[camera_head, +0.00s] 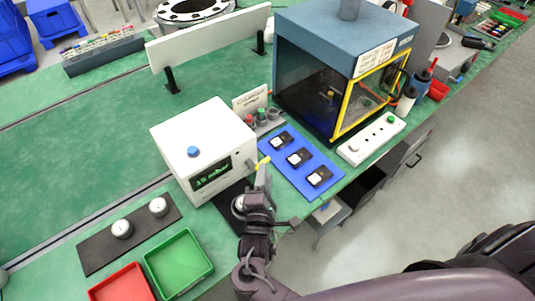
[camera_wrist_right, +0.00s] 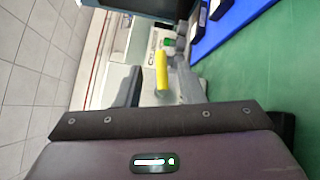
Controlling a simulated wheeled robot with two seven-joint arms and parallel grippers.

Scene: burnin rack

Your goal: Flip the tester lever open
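The tester is a white box (camera_head: 203,150) with a blue button on top and a lit green display on its front face. Its yellow lever (camera_head: 263,161) sticks out at the right side of the box. My right gripper (camera_head: 262,178) is right at the lever, and its wrist partly hides the area below. In the right wrist view the yellow lever (camera_wrist_right: 162,72) lies between the spread fingers of my right gripper (camera_wrist_right: 157,88), nearer the right finger. A gap shows on the dark left finger's side. I cannot tell whether the right finger touches the lever. My left gripper is out of view.
A blue mat (camera_head: 301,162) with several small black-and-white modules lies right of the tester. Behind it stands a glass-sided chamber (camera_head: 335,75) with a yellow frame. A white power strip (camera_head: 371,141), a green tray (camera_head: 178,263) and a red tray (camera_head: 122,284) lie nearby.

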